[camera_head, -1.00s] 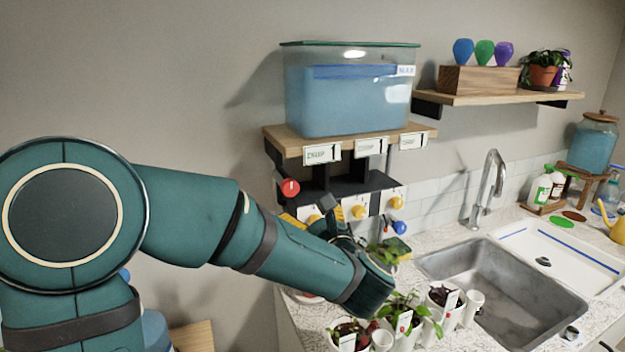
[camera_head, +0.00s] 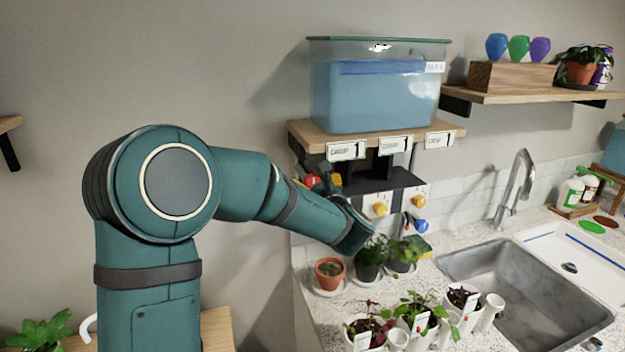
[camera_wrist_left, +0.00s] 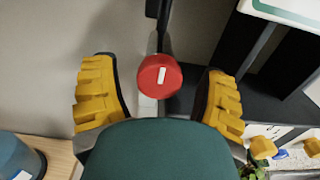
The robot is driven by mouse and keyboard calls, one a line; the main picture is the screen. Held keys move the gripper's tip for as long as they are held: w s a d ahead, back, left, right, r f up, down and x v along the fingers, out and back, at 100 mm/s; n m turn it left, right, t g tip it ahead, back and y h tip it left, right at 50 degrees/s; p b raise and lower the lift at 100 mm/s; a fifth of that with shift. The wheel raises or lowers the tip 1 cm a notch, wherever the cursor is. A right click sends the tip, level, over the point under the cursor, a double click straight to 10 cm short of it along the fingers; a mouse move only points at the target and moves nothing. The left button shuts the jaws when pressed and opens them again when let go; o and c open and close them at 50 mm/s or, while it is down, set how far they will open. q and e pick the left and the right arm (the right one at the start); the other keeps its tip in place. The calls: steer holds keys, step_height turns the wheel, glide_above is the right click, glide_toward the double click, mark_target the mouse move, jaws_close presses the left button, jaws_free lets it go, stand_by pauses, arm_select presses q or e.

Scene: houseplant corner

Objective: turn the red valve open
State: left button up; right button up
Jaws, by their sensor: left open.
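The red valve (camera_wrist_left: 159,76) is a round knob with a short white bar on its face. In the left wrist view it sits between the two yellow fingers of my open left gripper (camera_wrist_left: 158,70), with a gap on each side. The white bar stands nearly upright in that view. In the head view the red valve (camera_head: 312,181) shows only partly, behind my left gripper (camera_head: 320,182), below the left part of the tank shelf. Whether the fingertips reach past the knob's face is hard to tell. My right gripper is not in view.
A blue water tank (camera_head: 375,95) stands on the shelf (camera_head: 305,136) above. Yellow knobs (camera_head: 380,209) and a blue knob (camera_head: 420,226) are to the right. Potted plants (camera_head: 330,273) stand on the counter below, left of the sink (camera_head: 520,290).

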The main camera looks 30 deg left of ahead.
arm_select(q)
steer(key=shift+w+a, duration=0.35)
steer(key=shift+a, duration=0.05)
steer(key=c, duration=1.2)
